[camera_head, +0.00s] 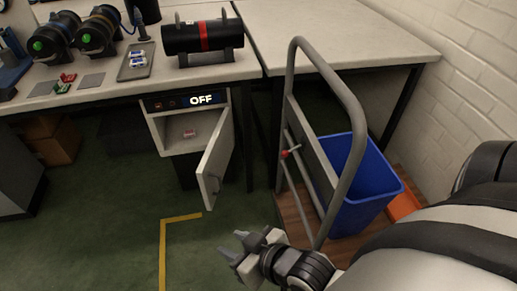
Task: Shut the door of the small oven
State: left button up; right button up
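The small oven (156,134) is a pale box under the workbench, with a dark panel (189,101) that reads OFF. Its door (216,163) stands open, swung out toward me from the right side of the opening. A small red and white item (189,134) lies inside on the oven's floor. My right gripper (240,247) is in front of and below the door, apart from it. Its two fingers are spread with a gap and nothing shows between them. My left gripper is not in view.
A cart with a grey tube handle (352,110) stands right of the oven, carrying a blue bin (362,190). The workbench (110,69) holds a black cylinder with a red band (203,37) and a grey tray (137,62). Green floor left of the yellow line (163,255) is clear.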

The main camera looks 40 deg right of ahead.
aim_at(211, 170)
jog(key=z, duration=0.65)
jog(key=k, duration=0.95)
jog(key=z, duration=1)
jog(key=i, duration=1.1)
jog(key=u, duration=0.4)
